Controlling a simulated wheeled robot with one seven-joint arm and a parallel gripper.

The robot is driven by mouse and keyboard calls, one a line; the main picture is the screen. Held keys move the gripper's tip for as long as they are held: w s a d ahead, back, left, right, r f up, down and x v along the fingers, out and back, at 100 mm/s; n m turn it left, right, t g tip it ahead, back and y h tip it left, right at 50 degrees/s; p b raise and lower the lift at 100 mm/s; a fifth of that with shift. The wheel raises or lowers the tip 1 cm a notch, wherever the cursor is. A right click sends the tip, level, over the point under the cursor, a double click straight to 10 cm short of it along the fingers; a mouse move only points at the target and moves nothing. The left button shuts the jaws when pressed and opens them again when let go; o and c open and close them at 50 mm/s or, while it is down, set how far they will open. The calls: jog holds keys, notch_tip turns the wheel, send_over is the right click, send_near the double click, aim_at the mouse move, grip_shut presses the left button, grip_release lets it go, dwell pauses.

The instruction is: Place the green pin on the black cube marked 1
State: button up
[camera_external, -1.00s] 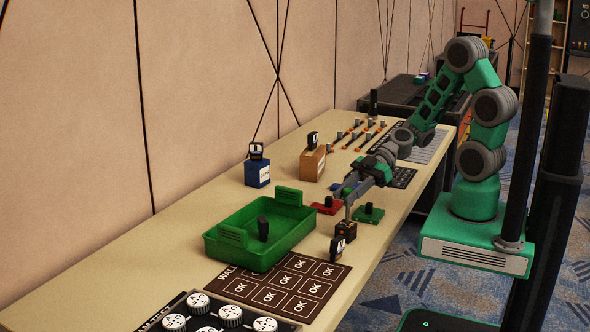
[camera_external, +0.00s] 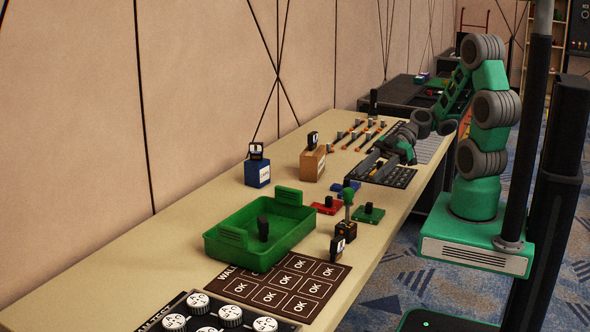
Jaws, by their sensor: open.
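The green pin (camera_external: 348,197) stands upright with its lower end at a small black cube (camera_external: 346,230) near the front edge of the table. It appears to be in or on the cube's top. The cube's mark is too small to read. My gripper (camera_external: 364,171) is open and empty, behind and apart from the pin, above the table near the dark keypad panel.
A green bin (camera_external: 222,248) with a black-handled item stands left of the cube. Red (camera_external: 326,208) and green (camera_external: 369,214) plates with black knobs lie close behind. A labelled black piece (camera_external: 338,249) stands in front. Blue (camera_external: 257,172) and orange (camera_external: 312,163) boxes stand farther back.

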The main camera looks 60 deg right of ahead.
jog(key=s+d+f+m+g+h, duration=0.2)
jog(key=d+f+m+g+h, duration=0.25)
jog(key=d+m+h, duration=0.35)
notch_tip(320, 180, up, 7)
jog(key=d+m+t+h+p, duration=0.1)
jog(key=m+t+h+p, duration=0.1)
jog(key=m+h+p, duration=0.1)
jog(key=shift+w+d+r+m+h, duration=0.25)
jog(key=shift+w+m+h, duration=0.15)
jog(key=shift+m+h, duration=0.55)
